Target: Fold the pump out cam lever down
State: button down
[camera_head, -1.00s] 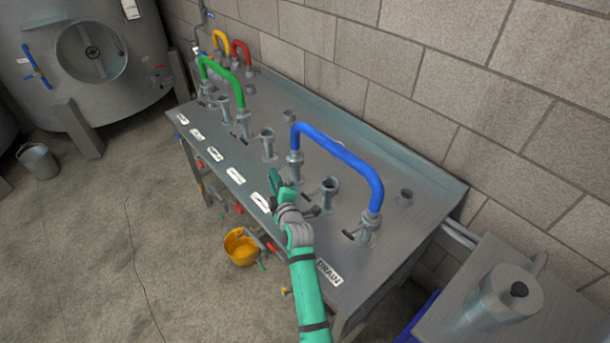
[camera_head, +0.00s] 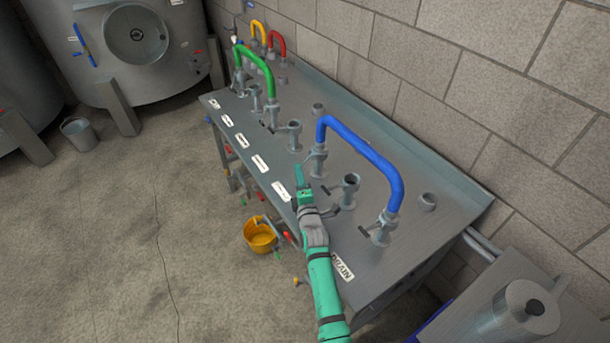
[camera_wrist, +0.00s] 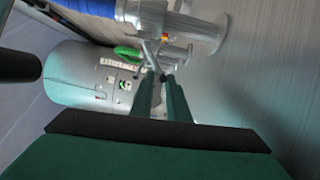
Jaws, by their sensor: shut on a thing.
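A blue hose (camera_head: 362,150) arches between two grey couplings on the steel bench. Its left coupling (camera_head: 318,158) stands upright just up and right of my gripper (camera_head: 299,180). In the wrist view this coupling (camera_wrist: 172,20) is at the top, with the blue hose (camera_wrist: 88,8) beside it. A thin grey cam lever (camera_wrist: 151,54) reaches from it to between my fingertips (camera_wrist: 160,76), and my gripper is shut on it. The lever's exact angle is hard to tell. The hose's right coupling (camera_head: 383,229) has a dark lever (camera_head: 364,231) sticking out leftward.
An open grey port (camera_head: 347,192) stands between the hose ends, close right of my gripper. A green hose (camera_head: 258,70) is further left. The block wall (camera_head: 450,90) backs the steel bench (camera_head: 420,245). A yellow bucket (camera_head: 260,235) is at the bench's front.

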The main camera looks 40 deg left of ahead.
jog(key=shift+w+d+r, duration=0.1)
jog(key=shift+w+d, duration=0.2)
jog(key=shift+w, duration=0.05)
jog(key=c, duration=1.7)
grip_release()
jog(key=shift+s+a, duration=0.15)
jog(key=shift+a, duration=0.05)
jog(key=shift+v, duration=5.4)
